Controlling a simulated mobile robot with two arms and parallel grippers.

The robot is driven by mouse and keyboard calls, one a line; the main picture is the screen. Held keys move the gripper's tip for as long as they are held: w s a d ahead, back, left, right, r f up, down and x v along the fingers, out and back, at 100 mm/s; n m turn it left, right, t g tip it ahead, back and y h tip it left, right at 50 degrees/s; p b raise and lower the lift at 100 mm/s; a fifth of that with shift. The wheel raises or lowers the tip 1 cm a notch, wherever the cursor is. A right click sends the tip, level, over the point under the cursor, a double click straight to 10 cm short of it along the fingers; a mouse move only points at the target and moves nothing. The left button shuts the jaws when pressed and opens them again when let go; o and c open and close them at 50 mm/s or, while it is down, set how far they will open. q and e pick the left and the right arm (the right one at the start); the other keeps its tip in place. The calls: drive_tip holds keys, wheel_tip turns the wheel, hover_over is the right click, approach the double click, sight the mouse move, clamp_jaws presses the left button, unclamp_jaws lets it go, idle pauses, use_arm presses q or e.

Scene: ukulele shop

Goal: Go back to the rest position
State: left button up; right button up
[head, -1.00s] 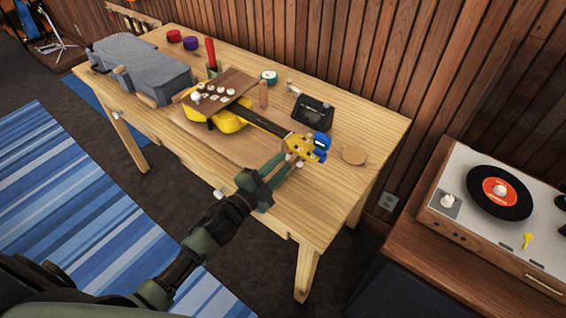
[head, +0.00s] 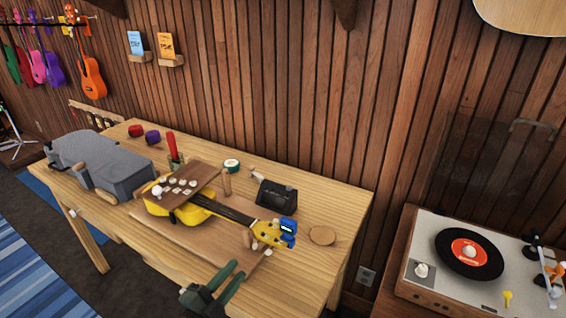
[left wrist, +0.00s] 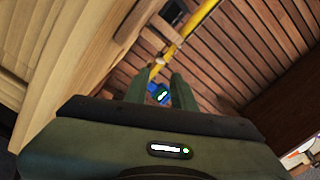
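The yellow ukulele (head: 182,212) lies on a wooden board (head: 217,240) on the workbench (head: 310,272), its dark neck pointing right. A blue clip-on tuner (head: 288,228) sits on its yellow headstock (head: 268,235). My left gripper (head: 239,268) is near the bench's front edge, apart from the headstock, with a gap between its green fingers. The left wrist view shows the fingers (left wrist: 157,84) spread, with the blue tuner (left wrist: 159,94) seen beyond them, not held. My right gripper is in neither view.
A grey case (head: 100,165), red and purple round items and a dark device (head: 276,195) stand on the bench. A cork disc (head: 321,235) lies to the right. A turntable (head: 470,255) is at the right. The bench's front right part is clear.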

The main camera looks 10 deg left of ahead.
use_arm(q)
drive_tip(key=shift+a+n+y, duration=0.2)
drive_tip(key=shift+n+y, duration=0.1)
drive_tip(key=shift+n, duration=0.1)
drive_tip(key=s+f+n+g+y, duration=0.3)
drive_tip(key=s+n+g, duration=0.4)
drive_tip(key=s, duration=0.5)
drive_tip(key=s+f+n+g+y, duration=0.2)
drive_tip(key=s+f+n+g, duration=0.35)
drive_tip(key=s, duration=0.65)
wheel_tip(320, 180, down, 25)
drive_tip(key=s+g, duration=0.2)
drive_tip(key=s+a+f+g, duration=0.1)
drive_tip(key=s+a+f, duration=0.2)
drive_tip(key=s+f, duration=1.2)
drive_tip(key=shift+s+a+f+y, duration=0.15)
drive_tip(key=shift+s+f+y, duration=0.2)
drive_tip(key=shift+s, duration=0.35)
